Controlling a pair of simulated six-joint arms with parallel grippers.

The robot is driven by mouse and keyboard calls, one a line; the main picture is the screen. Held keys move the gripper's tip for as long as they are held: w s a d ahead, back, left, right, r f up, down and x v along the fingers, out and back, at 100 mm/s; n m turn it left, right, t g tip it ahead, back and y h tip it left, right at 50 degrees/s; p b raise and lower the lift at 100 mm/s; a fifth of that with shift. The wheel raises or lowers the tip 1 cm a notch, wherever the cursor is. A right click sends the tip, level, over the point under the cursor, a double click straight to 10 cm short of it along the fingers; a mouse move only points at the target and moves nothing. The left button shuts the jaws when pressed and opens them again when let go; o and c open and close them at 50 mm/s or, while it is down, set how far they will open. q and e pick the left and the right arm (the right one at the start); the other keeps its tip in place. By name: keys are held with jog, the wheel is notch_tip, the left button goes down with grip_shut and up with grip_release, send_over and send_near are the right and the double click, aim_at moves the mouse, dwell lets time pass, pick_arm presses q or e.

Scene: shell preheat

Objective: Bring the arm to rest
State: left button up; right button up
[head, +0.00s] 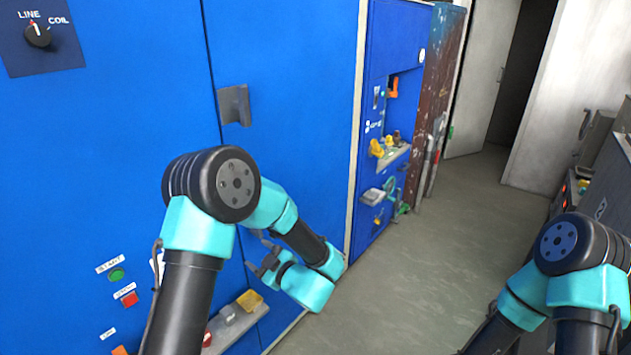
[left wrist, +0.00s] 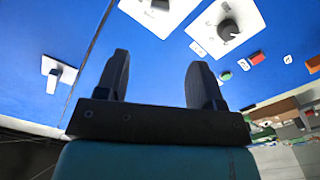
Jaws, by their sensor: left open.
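My left gripper (head: 259,257) is in front of the blue cabinet, with its arm folded and its fingers turned left toward the cabinet face. Its two dark fingers are spread apart with nothing between them, as the left wrist view (left wrist: 158,65) also shows. My right arm shows in the lower right of the head view, but its gripper is out of the picture.
The blue cabinet (head: 120,160) fills the left. It carries a LINE/COIL knob (head: 38,36), a grey handle (head: 234,105), a green button (head: 117,275), a red button (head: 129,299) and a low ledge (head: 226,319). The grey floor (head: 440,240) right of it is clear.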

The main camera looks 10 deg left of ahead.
pick_arm(q)
notch_tip(320, 180, down, 18)
jog(key=s+m+t+h, duration=0.1)
jog(key=m+h, duration=0.8)
jog(key=h, duration=0.3)
jog(key=s+d+f+m+g+h, duration=0.1)
jog(key=s+f+m+g+h, duration=0.2)
jog(key=s, duration=0.7)
jog(key=s+d+f+m+g+h, duration=0.1)
jog(key=s+f+m+g+h, duration=0.3)
jog(key=s+f+g, duration=0.2)
jog(key=s+f, duration=0.2)
jog(key=s, duration=0.2)
jog(key=shift+d+h, duration=0.4)
